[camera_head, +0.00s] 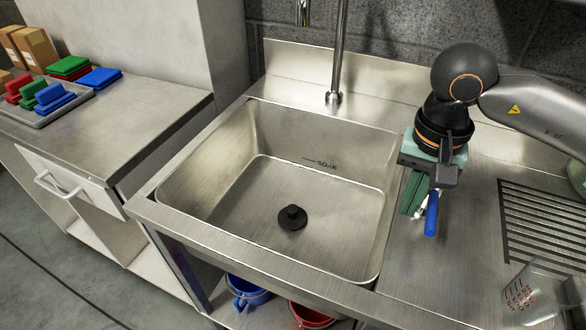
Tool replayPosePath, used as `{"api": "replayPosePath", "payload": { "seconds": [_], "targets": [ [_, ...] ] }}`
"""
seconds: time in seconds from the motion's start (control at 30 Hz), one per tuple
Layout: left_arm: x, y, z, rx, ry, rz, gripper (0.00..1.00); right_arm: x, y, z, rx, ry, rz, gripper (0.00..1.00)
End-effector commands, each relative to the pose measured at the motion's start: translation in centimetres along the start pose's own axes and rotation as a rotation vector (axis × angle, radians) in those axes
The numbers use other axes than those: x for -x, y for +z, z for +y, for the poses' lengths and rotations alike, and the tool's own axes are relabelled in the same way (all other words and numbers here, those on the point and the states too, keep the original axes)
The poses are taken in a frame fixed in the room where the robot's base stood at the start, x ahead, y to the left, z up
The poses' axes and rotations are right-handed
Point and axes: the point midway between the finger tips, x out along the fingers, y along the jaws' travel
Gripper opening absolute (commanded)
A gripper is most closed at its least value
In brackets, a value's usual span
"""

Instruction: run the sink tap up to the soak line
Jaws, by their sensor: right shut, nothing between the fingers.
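The steel sink basin (230,200) shows no visible water. A black plug (291,217) sits on its floor, and a short soak line with lettering (322,163) marks its back wall. The tap (338,60) rises behind the basin; its top is cut off by the frame, and the spout end (303,14) shows at the top edge. No stream shows below it. My right gripper (421,208) points down by the basin's right rim, shut and empty. A blue piece (431,214) shows at its fingers; I cannot tell whether they touch it. My left gripper is out of view.
A ribbed drainer (545,228) and a clear jug with red marks (532,292) are on the right. Blue (247,291) and red (310,317) buckets stand below the sink. A left counter (140,115) holds coloured pads and a grey tray (45,116).

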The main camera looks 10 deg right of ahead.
Motion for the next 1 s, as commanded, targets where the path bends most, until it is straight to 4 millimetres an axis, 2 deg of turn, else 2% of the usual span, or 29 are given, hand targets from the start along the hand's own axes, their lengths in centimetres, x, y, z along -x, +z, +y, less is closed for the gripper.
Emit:
{"api": "replayPosePath", "payload": {
  "seconds": [0.07,0.43,0.73,1.0],
  "targets": [
    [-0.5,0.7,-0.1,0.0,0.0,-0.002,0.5,-0.7,0.0,0.0,0.0,0.0,0.0,0.0],
    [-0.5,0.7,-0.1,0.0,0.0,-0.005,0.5,-0.6,0.0,0.1,-0.001,0.0,0.0,0.0],
    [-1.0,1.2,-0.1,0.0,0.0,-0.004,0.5,-0.7,0.8,2.1,-0.001,0.0,0.0,0.0],
    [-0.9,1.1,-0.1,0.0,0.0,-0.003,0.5,-0.6,0.8,2.2,0.0,0.001,-0.001,0.0]
  ]
}}
